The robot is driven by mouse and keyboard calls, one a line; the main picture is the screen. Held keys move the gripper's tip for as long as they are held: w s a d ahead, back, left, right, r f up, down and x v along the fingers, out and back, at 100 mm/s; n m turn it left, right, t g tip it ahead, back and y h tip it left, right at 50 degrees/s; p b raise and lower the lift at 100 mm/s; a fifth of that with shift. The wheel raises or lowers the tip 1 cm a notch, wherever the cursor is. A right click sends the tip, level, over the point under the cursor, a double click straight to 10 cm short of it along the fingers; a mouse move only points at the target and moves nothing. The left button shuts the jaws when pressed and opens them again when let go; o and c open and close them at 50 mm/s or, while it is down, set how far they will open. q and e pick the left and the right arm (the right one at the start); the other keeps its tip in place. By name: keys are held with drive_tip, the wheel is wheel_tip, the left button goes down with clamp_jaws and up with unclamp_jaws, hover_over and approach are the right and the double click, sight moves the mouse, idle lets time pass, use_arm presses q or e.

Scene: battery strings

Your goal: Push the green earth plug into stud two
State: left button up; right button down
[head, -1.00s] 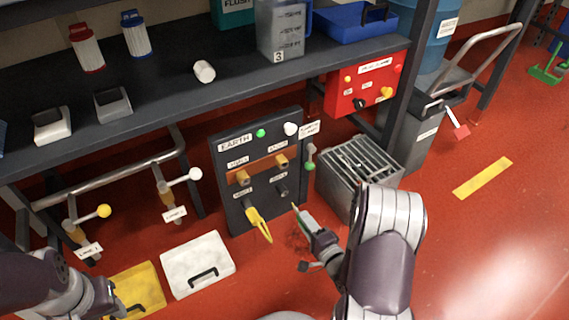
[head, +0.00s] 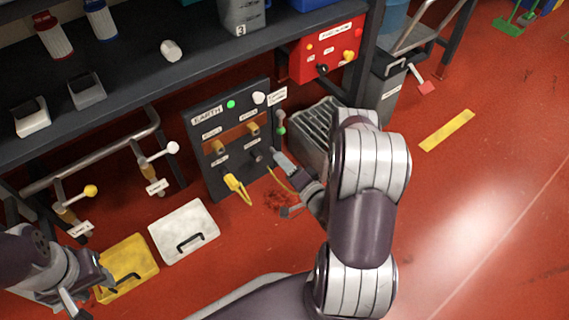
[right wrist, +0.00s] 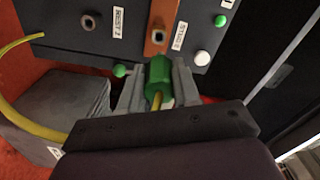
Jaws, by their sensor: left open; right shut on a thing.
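My right gripper (right wrist: 158,85) is shut on the green earth plug (right wrist: 158,72), with a yellow lead running back from it. In the right wrist view the plug lies just below stud two (right wrist: 158,37), on a copper bar; I cannot tell the gap between them. In the head view my right gripper (head: 287,168) is low at the right side of the dark earth board (head: 212,177), and the plug is hardly visible there. Stud two also shows in the head view (head: 253,128). My left gripper (head: 88,288) is open, by the yellow box (head: 135,285).
Rest two (right wrist: 88,22) is an empty socket beside the copper bar. A yellow plug (head: 232,182) sits in the board's lower left socket. A green-knobbed lever (head: 281,130) and a ribbed grey box (head: 318,125) stand close right of the board. A white box (head: 185,231) lies on the floor.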

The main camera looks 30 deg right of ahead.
sight(272, 148)
drive_tip(key=shift+w+f, duration=0.15)
drive_tip(key=shift+w+a, duration=0.15)
drive_tip(key=shift+w, duration=1.3)
drive_tip(key=shift+w+a, duration=0.1)
drive_tip(key=shift+w, duration=1.3)
drive_tip(key=shift+w+a+b, duration=0.15)
drive_tip(key=shift+w+b, duration=0.35)
drive_tip(key=shift+w, duration=1.85)
drive_tip(key=c, duration=0.7)
unclamp_jaws()
drive_tip(key=shift+c, duration=0.2)
